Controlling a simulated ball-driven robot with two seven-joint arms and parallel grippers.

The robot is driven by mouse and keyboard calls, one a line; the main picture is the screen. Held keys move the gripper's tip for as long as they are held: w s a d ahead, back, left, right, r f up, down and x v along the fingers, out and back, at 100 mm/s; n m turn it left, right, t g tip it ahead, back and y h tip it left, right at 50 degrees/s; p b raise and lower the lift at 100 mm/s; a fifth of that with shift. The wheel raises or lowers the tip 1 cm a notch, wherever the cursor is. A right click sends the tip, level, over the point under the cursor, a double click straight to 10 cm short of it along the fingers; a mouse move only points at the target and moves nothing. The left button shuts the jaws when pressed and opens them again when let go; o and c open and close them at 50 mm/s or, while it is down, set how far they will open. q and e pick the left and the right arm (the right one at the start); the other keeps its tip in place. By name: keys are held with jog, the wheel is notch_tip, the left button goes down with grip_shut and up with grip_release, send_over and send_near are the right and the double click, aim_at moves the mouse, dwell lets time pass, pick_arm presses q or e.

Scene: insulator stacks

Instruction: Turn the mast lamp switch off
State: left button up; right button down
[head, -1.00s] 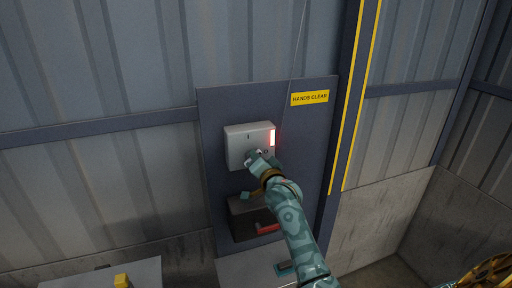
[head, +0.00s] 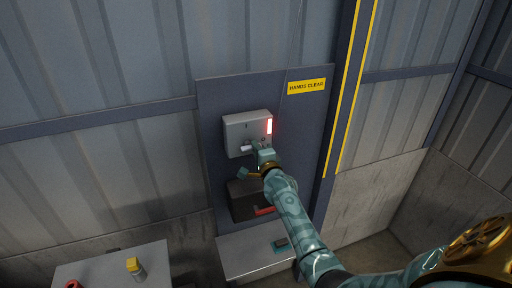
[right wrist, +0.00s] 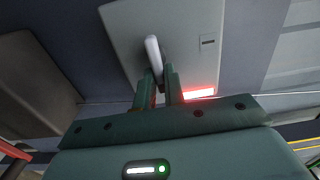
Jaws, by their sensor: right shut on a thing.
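The switch box (head: 247,132) is a pale grey box on a dark blue wall panel, with a red lit strip (head: 269,126) on its right side. A short white lever (head: 246,148) sticks out low on its front. In the right wrist view the lever (right wrist: 153,50) runs down between my fingertips. My right gripper (head: 256,150) is at the box's lower front, shut on the lever; it also shows in the right wrist view (right wrist: 160,78). The fingers partly hide the lever's end. The red strip glows in the right wrist view too (right wrist: 199,93). My left gripper is out of view.
A dark box with a red handle (head: 264,210) is mounted just below the switch box. A yellow "HANDS CLEAR" sign (head: 306,86) is at the panel's upper right. A grey ledge (head: 240,258) lies below, and a table with a yellow-topped item (head: 134,265) stands lower left.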

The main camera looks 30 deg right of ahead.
dwell(0.5)
jog(key=c, duration=1.5)
grip_release()
jog(key=p+v, duration=0.2)
jog(key=v, duration=1.4)
jog(key=shift+s+d+f, duration=0.1)
jog(key=shift+s, duration=0.1)
